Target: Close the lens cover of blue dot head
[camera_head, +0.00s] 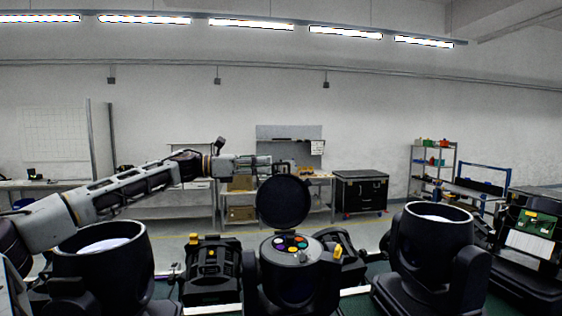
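A round black lens cover (284,203) stands upright, open, at the back of the middle stage-light head (283,278). The top of this head shows a disc with several coloured dots (290,244), a blue one among them. My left arm reaches in from the left, and my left gripper (286,168) is at the cover's top edge. The gripper is small and dark here, so I cannot tell whether it is open or touching the cover. My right gripper is not in view.
Another black head (101,262) stands at the left, below my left arm, and one more (433,245) at the right. Black bases with yellow parts (208,270) stand between them. Workbenches, a black tool cabinet (361,193) and shelves (432,170) are far behind.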

